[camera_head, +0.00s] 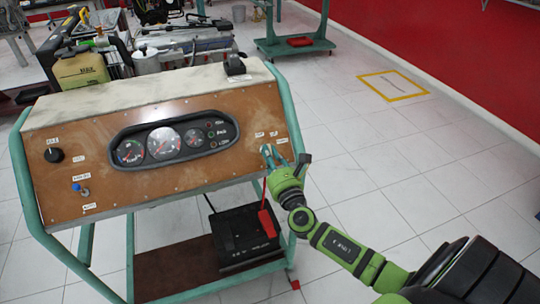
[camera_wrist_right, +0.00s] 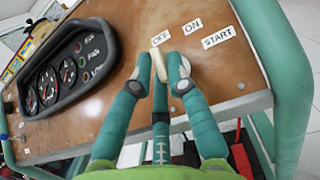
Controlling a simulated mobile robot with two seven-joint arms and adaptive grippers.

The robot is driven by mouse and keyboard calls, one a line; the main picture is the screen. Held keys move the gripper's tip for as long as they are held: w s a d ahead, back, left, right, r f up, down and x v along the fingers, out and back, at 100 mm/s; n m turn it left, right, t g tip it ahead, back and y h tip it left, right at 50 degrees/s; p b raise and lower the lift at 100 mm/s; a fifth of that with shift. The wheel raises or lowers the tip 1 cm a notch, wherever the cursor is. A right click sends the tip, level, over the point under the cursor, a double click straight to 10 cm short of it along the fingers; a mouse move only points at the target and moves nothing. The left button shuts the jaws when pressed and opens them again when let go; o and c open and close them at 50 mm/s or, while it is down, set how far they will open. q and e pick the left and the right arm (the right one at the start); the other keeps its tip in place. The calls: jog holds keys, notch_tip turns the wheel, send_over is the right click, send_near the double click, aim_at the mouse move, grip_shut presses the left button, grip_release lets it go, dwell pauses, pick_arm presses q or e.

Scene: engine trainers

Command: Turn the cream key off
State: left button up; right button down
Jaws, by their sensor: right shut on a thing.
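The cream key (camera_wrist_right: 158,64) shows in the right wrist view between my gripper's teal fingertips, below the OFF label (camera_wrist_right: 160,38). Its upper end points toward that label. The ON label (camera_wrist_right: 192,26) and START label (camera_wrist_right: 219,38) are to its right. My right gripper (camera_wrist_right: 160,68) is shut on the key, close against the brown panel. In the head view, my right gripper (camera_head: 271,151) is at the panel's right end and hides the key there. My left gripper is not in view.
The brown panel (camera_head: 105,191) carries a gauge cluster (camera_head: 172,142) left of my gripper, and a black knob (camera_head: 54,155) farther left. A teal frame (camera_head: 287,103) edges the panel beside my gripper. A black battery (camera_head: 240,237) sits below. Open tiled floor lies right.

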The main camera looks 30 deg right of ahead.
jog(key=c, duration=1.2)
grip_release()
jog(key=shift+s, duration=0.1)
jog(key=v, duration=1.2)
